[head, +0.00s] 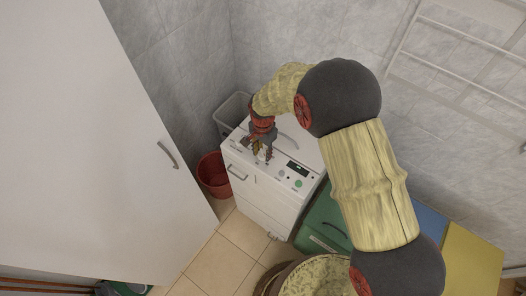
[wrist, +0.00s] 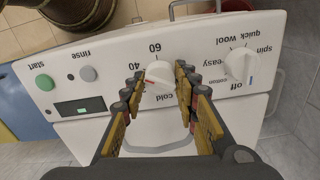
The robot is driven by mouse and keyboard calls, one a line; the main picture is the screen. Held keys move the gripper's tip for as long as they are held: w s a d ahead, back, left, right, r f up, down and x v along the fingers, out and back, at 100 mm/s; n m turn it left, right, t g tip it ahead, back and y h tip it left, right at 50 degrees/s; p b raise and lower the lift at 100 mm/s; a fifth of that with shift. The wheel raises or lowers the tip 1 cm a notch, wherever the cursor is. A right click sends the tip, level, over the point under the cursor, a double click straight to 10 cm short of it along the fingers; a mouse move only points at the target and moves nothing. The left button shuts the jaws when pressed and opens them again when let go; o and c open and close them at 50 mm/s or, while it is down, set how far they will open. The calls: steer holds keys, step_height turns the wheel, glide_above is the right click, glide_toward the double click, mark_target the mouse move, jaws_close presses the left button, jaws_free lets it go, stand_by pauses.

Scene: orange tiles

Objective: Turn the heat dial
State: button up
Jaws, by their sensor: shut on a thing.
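A white washing machine (head: 262,197) stands against the tiled wall in the head view. In the wrist view its panel (wrist: 115,58) carries the white heat dial (wrist: 159,73), with 40, 60 and cold printed around it. My gripper (wrist: 160,82) has its two fingers on either side of this dial, shut on it. The programme dial (wrist: 240,65), with spin, easy, quick wool and off around it, is to the right of the fingers. In the head view my gripper (head: 262,151) is at the machine's panel, and the heat dial cannot be made out there.
The panel also has a green start button (wrist: 45,82), a grey rinse button (wrist: 88,73) and a small display (wrist: 82,107). A red bucket (head: 213,174) and a grey bin (head: 233,112) stand left of the machine. A white cabinet (head: 85,150) fills the left side.

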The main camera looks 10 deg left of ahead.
mark_target(263, 152)
steer(key=o, duration=1.1)
steer(key=shift+o, duration=0.3)
step_height(263, 152, up, 12)
stand_by(0.3)
